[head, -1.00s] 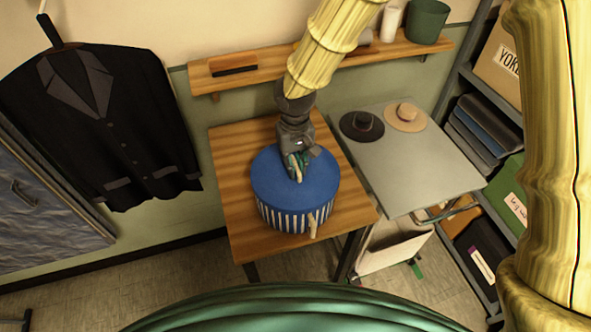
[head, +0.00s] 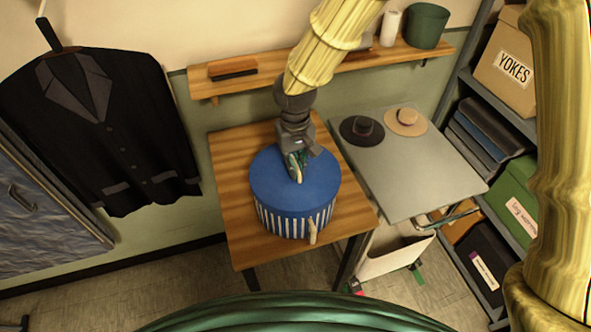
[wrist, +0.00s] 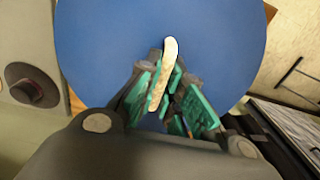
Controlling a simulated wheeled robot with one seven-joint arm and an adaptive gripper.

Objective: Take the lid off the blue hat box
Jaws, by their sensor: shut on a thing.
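The blue hat box (head: 285,222) stands on a wooden table, its side striped blue and white. Its plain blue lid (head: 275,190) is on top; I see no clear gap between lid and box. A pale, bar-like handle (wrist: 168,60) stands on the lid, and its tip also shows in the head view (head: 299,177). My gripper (head: 297,162) is over the lid, its green-padded fingers shut on the handle; in the wrist view the gripper (wrist: 165,95) has a finger on each side of it. A pale wooden peg (head: 312,232) is on the box's front side.
The wooden table (head: 232,170) has bare top around the box. A grey table (head: 410,175) at right holds a black hat (head: 362,130) and a tan hat (head: 406,121). A wall shelf (head: 270,79) runs behind. A black jacket (head: 110,130) hangs at left.

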